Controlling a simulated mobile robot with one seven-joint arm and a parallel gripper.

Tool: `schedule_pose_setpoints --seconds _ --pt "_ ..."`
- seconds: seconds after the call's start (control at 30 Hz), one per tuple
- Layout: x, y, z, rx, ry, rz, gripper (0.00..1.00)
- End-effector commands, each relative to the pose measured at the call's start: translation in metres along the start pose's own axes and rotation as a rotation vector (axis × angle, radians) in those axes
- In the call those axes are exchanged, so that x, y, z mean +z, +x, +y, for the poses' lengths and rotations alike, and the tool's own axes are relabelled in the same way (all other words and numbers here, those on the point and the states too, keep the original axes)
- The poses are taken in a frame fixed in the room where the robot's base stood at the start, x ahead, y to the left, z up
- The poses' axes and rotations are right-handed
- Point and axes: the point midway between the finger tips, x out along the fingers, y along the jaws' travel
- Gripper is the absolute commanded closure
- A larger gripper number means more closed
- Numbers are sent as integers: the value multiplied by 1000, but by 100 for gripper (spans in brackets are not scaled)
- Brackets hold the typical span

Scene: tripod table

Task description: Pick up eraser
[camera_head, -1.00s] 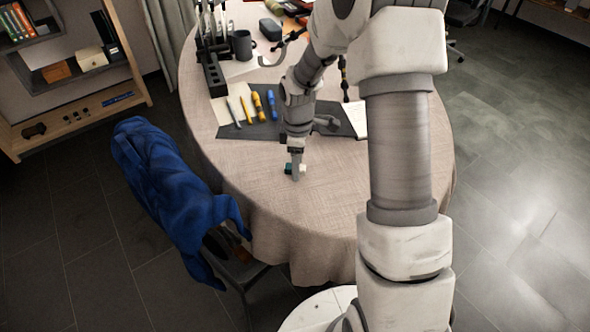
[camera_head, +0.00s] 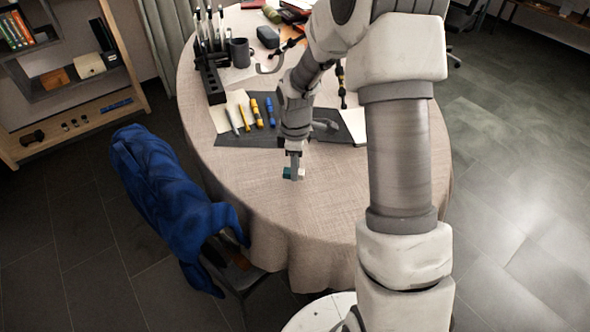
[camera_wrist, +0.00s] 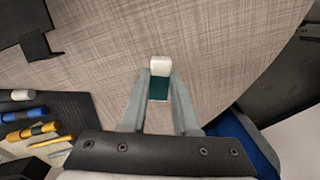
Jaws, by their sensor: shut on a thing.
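The eraser (camera_wrist: 160,67) is a small block, white at one end with a dark teal sleeve. In the wrist view it sits between the two finger tips of my gripper (camera_wrist: 160,88), which is shut on it. In the head view the eraser (camera_head: 287,173) shows at the finger tips of my gripper (camera_head: 294,175), near the front of the round table. I cannot tell whether it touches the cloth.
The table (camera_head: 330,200) has a beige cloth. A dark mat (camera_head: 265,130) with several markers lies behind the gripper. A black holder (camera_head: 212,80) and a mug (camera_head: 240,52) stand further back. A blue garment (camera_head: 170,190) hangs on a chair at left.

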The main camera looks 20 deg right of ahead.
Motion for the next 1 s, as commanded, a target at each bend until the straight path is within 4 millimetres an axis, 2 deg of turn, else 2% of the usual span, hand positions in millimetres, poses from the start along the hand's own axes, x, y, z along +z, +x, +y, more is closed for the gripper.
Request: schedule_pose_setpoints --seconds 0.17,0.53,0.73,1.0 --pt "0 -33 1 5 1 1 100" --pt "74 -80 -31 3 5 0 100" --pt "98 -95 -42 1 3 0 100" --pt "107 -99 -47 0 0 0 100"
